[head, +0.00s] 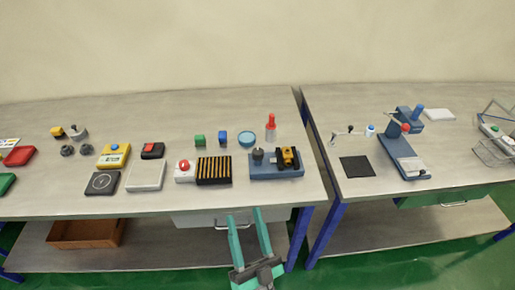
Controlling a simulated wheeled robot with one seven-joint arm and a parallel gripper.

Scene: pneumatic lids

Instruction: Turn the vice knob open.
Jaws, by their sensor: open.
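A blue base (262,174) near the front right of the left table looks like the vice. A dark grey knob (258,155) stands on its left part. A yellow and black block (288,157) sits on its right part. The picture is too small to tell how the knob is turned. My gripper (245,213), with two teal fingers, is at the front edge of the left table, in front of and below the blue base. The fingers are apart, with nothing between them, and do not touch the knob.
A slotted black and yellow block (214,170) and a box with a red button (185,171) stand left of the base. A red bottle (271,127) and a blue bowl (249,138) stand behind it. A gap separates the right table (345,118), which carries blue fixtures.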

